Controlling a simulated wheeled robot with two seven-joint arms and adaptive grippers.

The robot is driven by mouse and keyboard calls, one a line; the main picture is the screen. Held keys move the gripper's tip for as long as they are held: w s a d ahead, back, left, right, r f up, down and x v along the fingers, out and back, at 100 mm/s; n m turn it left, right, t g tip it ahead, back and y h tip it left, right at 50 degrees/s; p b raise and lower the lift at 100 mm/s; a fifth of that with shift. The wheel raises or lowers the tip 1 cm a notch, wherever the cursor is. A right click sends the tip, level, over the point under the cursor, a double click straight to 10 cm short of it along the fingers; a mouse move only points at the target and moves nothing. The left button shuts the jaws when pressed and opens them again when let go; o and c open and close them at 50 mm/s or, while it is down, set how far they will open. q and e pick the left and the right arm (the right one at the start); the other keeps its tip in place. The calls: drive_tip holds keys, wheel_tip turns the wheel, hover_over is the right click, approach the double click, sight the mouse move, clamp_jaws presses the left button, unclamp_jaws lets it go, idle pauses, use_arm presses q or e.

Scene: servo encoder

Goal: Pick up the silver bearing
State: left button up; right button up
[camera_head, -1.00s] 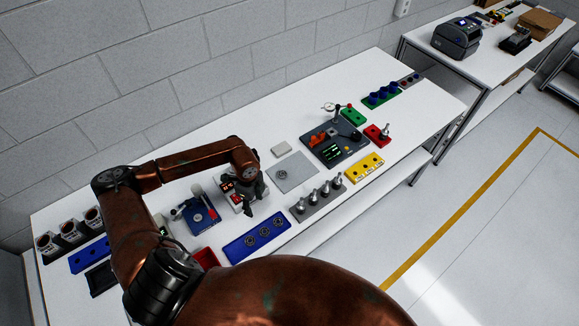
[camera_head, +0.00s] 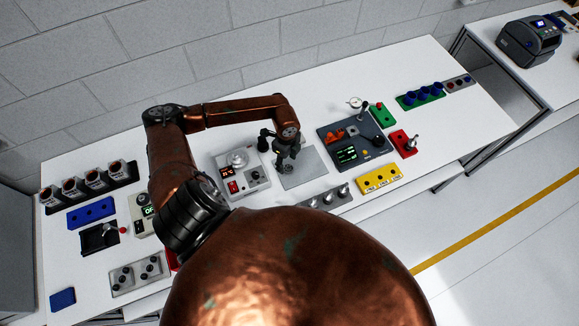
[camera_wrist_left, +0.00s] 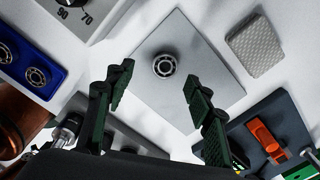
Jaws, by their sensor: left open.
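The silver bearing (camera_wrist_left: 164,66) is a small ring lying flat on a grey square plate (camera_wrist_left: 205,75) in the left wrist view. The plate also shows in the head view (camera_head: 312,166), where my gripper covers the spot around the bearing. My left gripper (camera_head: 285,165) points down over the plate. In the left wrist view its two dark fingers (camera_wrist_left: 158,84) are spread apart with nothing between them. The bearing shows just beyond the gap between the fingertips. My right gripper is not in view.
A blue holder (camera_wrist_left: 35,68) with more bearings is left of the plate in the wrist view. A textured pale block (camera_wrist_left: 254,46) lies right of it. A device with a dial (camera_head: 240,172) stands left of the gripper, and a dark panel (camera_head: 352,140) stands right.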

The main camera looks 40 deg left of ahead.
sight(289, 170)
use_arm(q)
drive_tip(key=shift+w+d+f+p, duration=0.1)
drive_tip(key=shift+w+f+p, duration=0.15)
drive_tip(key=shift+f, duration=0.35)
drive_tip(key=shift+w+d+f+p, duration=0.15)
drive_tip(key=shift+f+p, duration=0.2)
drive_tip(key=shift+f, duration=0.25)
drive_tip(key=shift+w+f, duration=0.25)
drive_tip(key=shift+f, duration=0.5)
drive_tip(key=shift+s+a+f, duration=0.15)
drive_tip(key=shift+s+f, duration=0.1)
drive_tip(key=shift+f, duration=0.4)
drive_tip(key=shift+w, duration=0.15)
drive_tip(key=shift+c, duration=1.3)
drive_tip(key=c, duration=0.5)
drive_tip(key=shift+c, duration=0.5)
drive_tip(key=c, duration=0.3)
drive_tip(key=shift+c, duration=0.6)
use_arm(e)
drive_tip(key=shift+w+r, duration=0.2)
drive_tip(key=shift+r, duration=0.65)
